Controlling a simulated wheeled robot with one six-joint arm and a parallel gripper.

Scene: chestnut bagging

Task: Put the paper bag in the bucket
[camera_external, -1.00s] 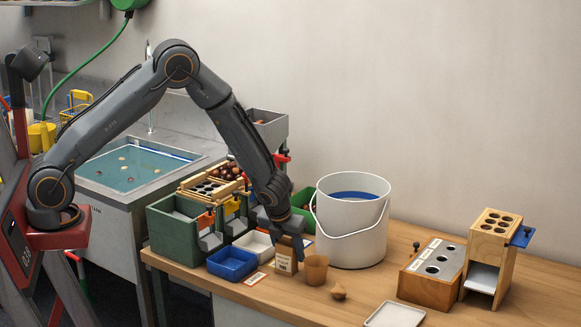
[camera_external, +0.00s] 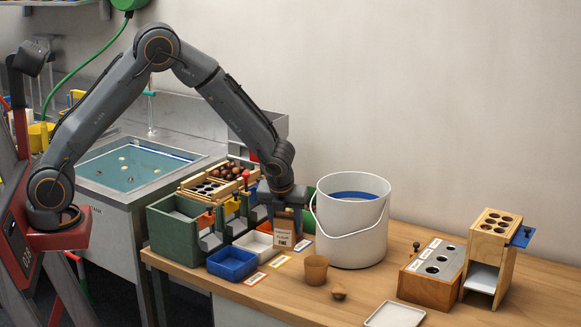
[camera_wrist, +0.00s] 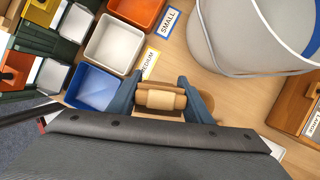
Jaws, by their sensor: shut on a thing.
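The brown paper bag (camera_external: 284,235), with a printed label on its front, is upright in my gripper (camera_external: 286,205), lifted above the table. In the wrist view the bag's folded top (camera_wrist: 160,98) sits between the two blue-grey fingers of my gripper (camera_wrist: 161,96), which are shut on it. The white bucket (camera_external: 350,230), with a wire handle and a blue inner part, stands on the table just right of the bag. It also shows at the upper right of the wrist view (camera_wrist: 228,50).
A blue tray (camera_external: 232,264) and a white tray (camera_external: 255,243) lie left of the bag. A brown cup (camera_external: 316,270) and a chestnut-coloured object (camera_external: 339,290) stand in front of the bucket. A wooden block with holes (camera_external: 432,273) stands to the right.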

